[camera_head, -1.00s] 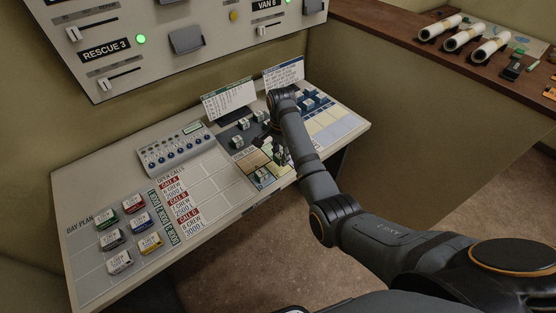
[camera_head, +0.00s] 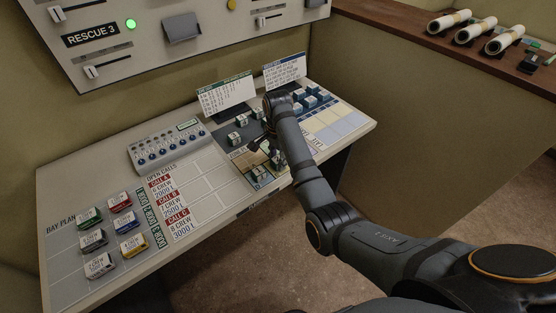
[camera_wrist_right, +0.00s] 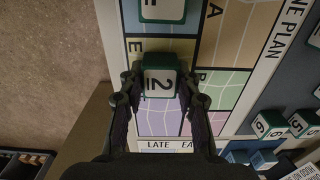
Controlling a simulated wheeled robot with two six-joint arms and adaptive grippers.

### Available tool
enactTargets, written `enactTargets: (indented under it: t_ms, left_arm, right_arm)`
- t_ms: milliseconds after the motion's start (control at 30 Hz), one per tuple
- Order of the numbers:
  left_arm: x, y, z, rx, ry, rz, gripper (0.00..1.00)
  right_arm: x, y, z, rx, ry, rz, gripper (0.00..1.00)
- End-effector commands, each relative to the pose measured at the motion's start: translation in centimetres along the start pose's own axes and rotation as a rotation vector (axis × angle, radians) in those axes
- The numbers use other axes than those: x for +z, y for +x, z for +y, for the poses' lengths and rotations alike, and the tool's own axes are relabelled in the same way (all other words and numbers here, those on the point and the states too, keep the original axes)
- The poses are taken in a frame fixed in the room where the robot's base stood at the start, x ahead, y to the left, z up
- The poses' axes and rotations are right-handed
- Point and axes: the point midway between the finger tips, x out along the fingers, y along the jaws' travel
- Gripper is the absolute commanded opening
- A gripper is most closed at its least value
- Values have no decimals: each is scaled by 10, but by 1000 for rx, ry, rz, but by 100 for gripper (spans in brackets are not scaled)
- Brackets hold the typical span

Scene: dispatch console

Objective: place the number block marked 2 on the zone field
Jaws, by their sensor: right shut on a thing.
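The number block marked 2 (camera_wrist_right: 160,83) is white with green ends. In the right wrist view it sits between the fingertips of my right gripper (camera_wrist_right: 161,92), which is shut on it. In the head view the block (camera_head: 278,159) is partly hidden by my arm. It is at or just above the zone plan board, overlapping a purple gridded field (camera_wrist_right: 160,122); I cannot tell whether it touches the board. My right gripper (camera_head: 264,144) reaches down over the board. A second green-ended block (camera_wrist_right: 163,9) is on the board by the wrist view's top edge. My left gripper is not in view.
More number blocks (camera_wrist_right: 268,124) stand beyond the board. Blocks (camera_head: 234,138) also stand behind it in the head view. A dial box (camera_head: 168,146) and coloured bay tags (camera_head: 121,202) are to the left. Upright cards (camera_head: 226,95) stand at the back.

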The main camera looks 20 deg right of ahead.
Motion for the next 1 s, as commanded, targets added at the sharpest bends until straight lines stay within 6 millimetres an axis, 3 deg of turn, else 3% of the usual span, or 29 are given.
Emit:
enactTargets:
  t_ms: [67, 100, 233, 567, 767, 800, 1000]
  left_arm:
    - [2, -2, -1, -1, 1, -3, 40]
    - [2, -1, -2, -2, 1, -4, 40]
    - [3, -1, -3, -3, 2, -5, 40]
    - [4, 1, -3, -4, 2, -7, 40]
    - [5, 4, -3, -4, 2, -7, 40]
    - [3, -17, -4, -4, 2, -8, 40]
    - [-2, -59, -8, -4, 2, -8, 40]
  right_arm:
    - [0, 2, 0, 2, 0, 0, 5]
    - [0, 2, 0, 1, 0, 0, 38]
    - [0, 2, 0, 1, 0, 0, 56]
    - [0, 0, 0, -1, 0, 0, 56]
    - [0, -36, -1, -5, 0, 1, 56]
    - [0, -58, -1, -3, 0, 1, 56]
    - [0, -103, 0, 1, 0, 0, 56]
